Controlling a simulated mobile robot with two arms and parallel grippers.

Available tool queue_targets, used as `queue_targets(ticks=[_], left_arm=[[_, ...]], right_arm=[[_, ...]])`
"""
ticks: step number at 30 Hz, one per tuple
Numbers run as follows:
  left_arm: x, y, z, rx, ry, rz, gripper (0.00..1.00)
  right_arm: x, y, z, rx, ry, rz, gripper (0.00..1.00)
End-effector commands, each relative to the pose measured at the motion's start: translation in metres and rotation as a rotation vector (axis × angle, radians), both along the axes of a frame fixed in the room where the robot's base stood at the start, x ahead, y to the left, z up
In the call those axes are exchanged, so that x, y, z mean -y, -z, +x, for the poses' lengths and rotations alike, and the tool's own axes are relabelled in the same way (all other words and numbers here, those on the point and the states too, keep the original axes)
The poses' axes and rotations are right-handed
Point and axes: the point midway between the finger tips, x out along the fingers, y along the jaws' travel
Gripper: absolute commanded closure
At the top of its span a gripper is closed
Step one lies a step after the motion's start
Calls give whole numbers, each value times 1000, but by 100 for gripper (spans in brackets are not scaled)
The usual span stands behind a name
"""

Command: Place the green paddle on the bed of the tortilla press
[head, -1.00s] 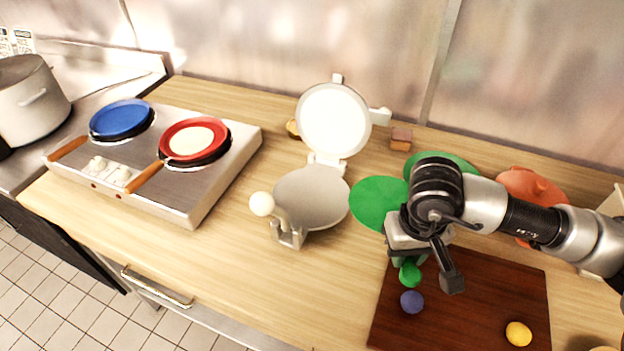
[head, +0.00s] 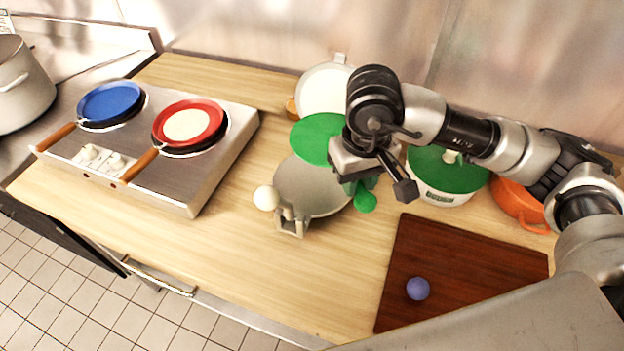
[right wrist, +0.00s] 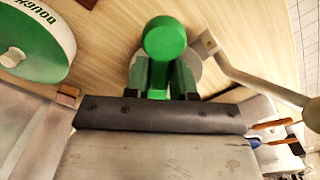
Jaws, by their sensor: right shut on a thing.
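The green paddle (head: 316,137) is a flat round disc with a knobbed handle. My right gripper (head: 362,184) is shut on its handle and holds the disc over the back part of the press bed. The tortilla press bed (head: 311,190) is a bare grey round plate. Its pale lid (head: 322,92) stands open behind, partly hidden by my arm. In the right wrist view the green handle knob (right wrist: 165,38) shows between the fingers, with the press's lever arm (right wrist: 255,82) to the right. My left gripper is out of view.
A burner with a blue pan (head: 111,103) and a red pan (head: 189,122) stands left. The dough container (head: 440,190) with a green lid and an orange pot (head: 520,205) are at right. A brown board (head: 460,260) holds a blue ball (head: 418,288).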

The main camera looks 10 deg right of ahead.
Motion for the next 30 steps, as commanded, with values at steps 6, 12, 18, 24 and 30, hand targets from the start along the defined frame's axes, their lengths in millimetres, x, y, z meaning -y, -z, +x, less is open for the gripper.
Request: queue_targets(ticks=[6,12,18,24,30], left_arm=[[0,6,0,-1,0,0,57],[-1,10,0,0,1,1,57],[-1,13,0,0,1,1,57],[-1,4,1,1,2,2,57],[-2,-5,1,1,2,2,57]], right_arm=[[-16,-35,13,3,-78,3,100],[-19,-14,13,-9,-99,-1,100],[-19,18,14,-6,-99,0,100],[-18,47,13,-10,-97,-1,100],[-19,81,13,-7,-98,0,100]])
